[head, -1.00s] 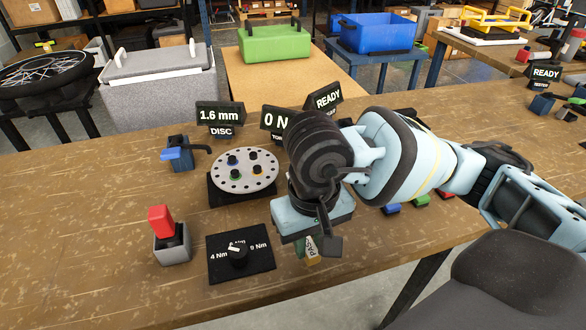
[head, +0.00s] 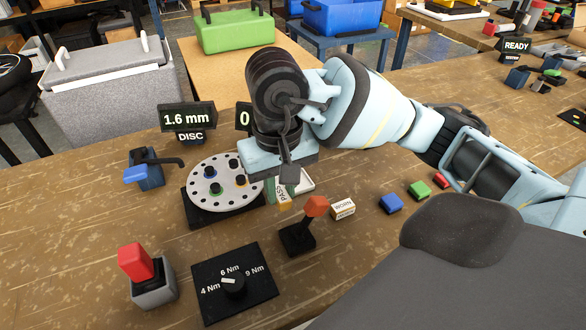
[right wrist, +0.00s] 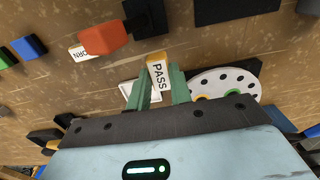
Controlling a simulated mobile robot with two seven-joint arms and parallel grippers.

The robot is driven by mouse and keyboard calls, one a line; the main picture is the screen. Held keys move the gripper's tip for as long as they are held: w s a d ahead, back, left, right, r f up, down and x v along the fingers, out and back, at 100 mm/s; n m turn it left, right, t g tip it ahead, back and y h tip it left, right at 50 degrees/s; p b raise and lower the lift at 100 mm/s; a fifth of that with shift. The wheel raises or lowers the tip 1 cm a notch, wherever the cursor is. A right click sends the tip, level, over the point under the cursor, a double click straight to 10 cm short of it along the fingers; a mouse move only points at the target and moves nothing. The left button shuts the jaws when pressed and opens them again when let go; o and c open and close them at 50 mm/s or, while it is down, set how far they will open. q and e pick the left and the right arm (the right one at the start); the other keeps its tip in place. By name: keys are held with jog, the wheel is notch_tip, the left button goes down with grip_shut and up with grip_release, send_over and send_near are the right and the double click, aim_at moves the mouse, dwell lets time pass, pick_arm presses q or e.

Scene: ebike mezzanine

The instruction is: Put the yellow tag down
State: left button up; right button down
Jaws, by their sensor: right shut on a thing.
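In the right wrist view the tag (right wrist: 157,74) stands out between the green fingers (right wrist: 160,92). The gripper points down over the bench, just right of the perforated disc. A white-rimmed flat piece (head: 306,183) lies right beside and behind the tag, partly hidden by the gripper; it also shows in the right wrist view (right wrist: 127,90). I cannot tell whether the tag touches anything below. My left gripper is not in view.
The perforated disc (head: 232,199) is left of the gripper. A red-orange-topped lever (head: 298,236), a WORN block (head: 343,209) and blue (head: 390,204) and green (head: 419,190) blocks are near. The torque dial panel (head: 236,295) and red switch (head: 137,264) are in front.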

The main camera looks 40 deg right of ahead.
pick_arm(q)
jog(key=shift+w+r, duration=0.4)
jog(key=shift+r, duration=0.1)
pick_arm(e)
jog(key=w+d, duration=0.1)
jog(key=d, duration=0.1)
jog(key=w+d, duration=0.3)
jog(key=d, duration=0.1)
jog(key=shift+w+f, duration=0.3)
jog(key=shift+w+d+p, duration=0.3)
jog(key=shift+d, duration=0.05)
notch_tip(320, 180, down, 3)
jog(key=shift+w+d+f, duration=0.1)
jog(key=shift+d+f, duration=0.05)
jog(key=shift+f, duration=0.2)
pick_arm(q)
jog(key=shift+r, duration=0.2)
